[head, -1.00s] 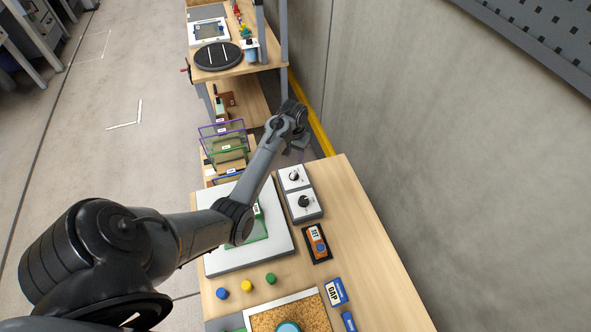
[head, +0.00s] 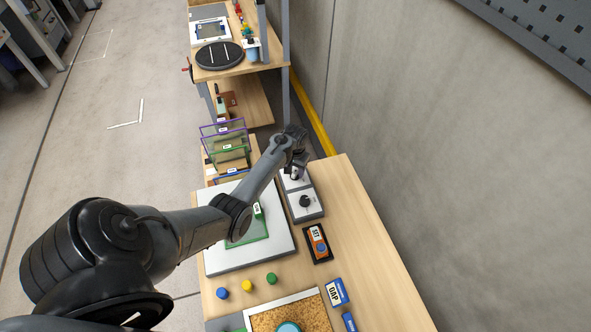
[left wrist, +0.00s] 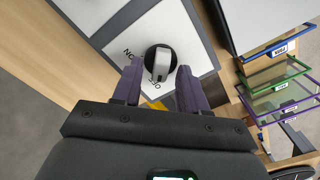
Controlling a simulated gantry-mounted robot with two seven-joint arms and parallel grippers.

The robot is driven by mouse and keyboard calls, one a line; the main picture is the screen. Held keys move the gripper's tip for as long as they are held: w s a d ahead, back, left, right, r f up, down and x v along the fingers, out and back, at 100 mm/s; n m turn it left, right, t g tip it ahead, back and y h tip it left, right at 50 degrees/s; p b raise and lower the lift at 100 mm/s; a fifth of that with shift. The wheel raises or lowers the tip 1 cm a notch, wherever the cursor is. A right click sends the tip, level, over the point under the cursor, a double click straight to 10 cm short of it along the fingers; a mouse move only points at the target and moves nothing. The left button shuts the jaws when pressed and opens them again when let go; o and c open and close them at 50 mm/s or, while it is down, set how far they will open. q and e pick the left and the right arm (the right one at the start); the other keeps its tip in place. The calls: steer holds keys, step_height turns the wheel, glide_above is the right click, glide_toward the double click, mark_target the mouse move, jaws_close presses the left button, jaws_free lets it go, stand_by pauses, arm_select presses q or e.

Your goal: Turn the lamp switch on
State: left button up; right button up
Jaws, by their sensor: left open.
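A grey switch box (head: 318,216) with white panels and two rotary knobs stands on the wooden table. The near knob (head: 304,201) is black. The far panel is partly hidden by my left gripper (head: 296,169), which is over it. In the left wrist view a round black knob with a grey bar handle (left wrist: 161,64) sits on a white panel with partly hidden ON and OFF lettering. My left gripper (left wrist: 160,90) is open, its fingers spread to either side of the knob's near end; I cannot tell whether they touch it. My right gripper is not in view.
A white board (head: 220,260) with a green frame lies left of the switch box. A dark tray with an orange-and-blue item (head: 318,243) is nearer. Coloured frames (head: 232,150) stand beyond the table. The table's right side is clear, beside a concrete wall.

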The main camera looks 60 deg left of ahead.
arm_select(q)
jaws_close()
